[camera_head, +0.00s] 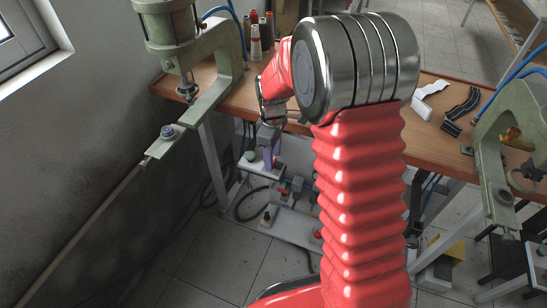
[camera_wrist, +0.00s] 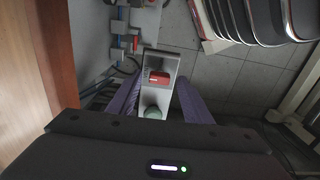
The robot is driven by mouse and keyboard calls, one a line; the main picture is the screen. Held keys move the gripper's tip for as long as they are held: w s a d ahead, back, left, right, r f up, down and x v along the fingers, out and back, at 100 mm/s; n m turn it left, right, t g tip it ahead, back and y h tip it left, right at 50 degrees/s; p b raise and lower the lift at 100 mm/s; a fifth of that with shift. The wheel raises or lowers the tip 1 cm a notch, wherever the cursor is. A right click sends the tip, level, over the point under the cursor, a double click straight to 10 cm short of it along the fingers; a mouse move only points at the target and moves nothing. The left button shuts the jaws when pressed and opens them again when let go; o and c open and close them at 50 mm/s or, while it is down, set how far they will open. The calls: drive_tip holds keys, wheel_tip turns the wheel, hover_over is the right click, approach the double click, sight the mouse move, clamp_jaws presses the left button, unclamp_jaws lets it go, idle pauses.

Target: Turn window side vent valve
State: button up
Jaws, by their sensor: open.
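My gripper (camera_head: 268,158) hangs below the left part of the bench edge, with its purple fingers pointing down. In the wrist view my gripper (camera_wrist: 156,92) is open, with a pale plate (camera_wrist: 155,61) showing between its fingers. The plate carries a red switch-like part (camera_wrist: 159,78) and a green round button (camera_wrist: 152,112). Valves with red handles sit on the low pneumatic panel: one nearer the window (camera_head: 283,192) and one farther right (camera_head: 318,234). A red-handled fitting (camera_wrist: 135,43) on blue tubing shows beyond the fingers. I cannot tell which is the vent valve.
A green press (camera_head: 222,62) stands on the left of the wooden bench (camera_head: 432,122), and another press (camera_head: 487,150) stands at the right. A bench leg (camera_head: 212,160) and dark hoses are close to the panel. Open tiled floor (camera_head: 215,250) lies in front.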

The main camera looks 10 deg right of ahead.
wheel_tip(320, 180, up, 13)
idle(0.5)
idle(0.4)
drive_tip(key=s+r+m+t, duration=0.2)
drive_tip(key=s+r+m, duration=0.1)
drive_tip(key=s, duration=0.5)
drive_tip(key=s+r+m+t, duration=0.1)
drive_tip(key=s+r+m, duration=0.2)
drive_tip(key=s, duration=0.6)
drive_tip(key=s+r+m+t, duration=0.2)
drive_tip(key=s+m, duration=0.3)
drive_tip(key=s, duration=0.4)
drive_tip(key=shift+d+r+t, duration=0.2)
drive_tip(key=shift+r+t, duration=0.1)
drive_tip(key=shift+r, duration=0.45)
idle(3.2)
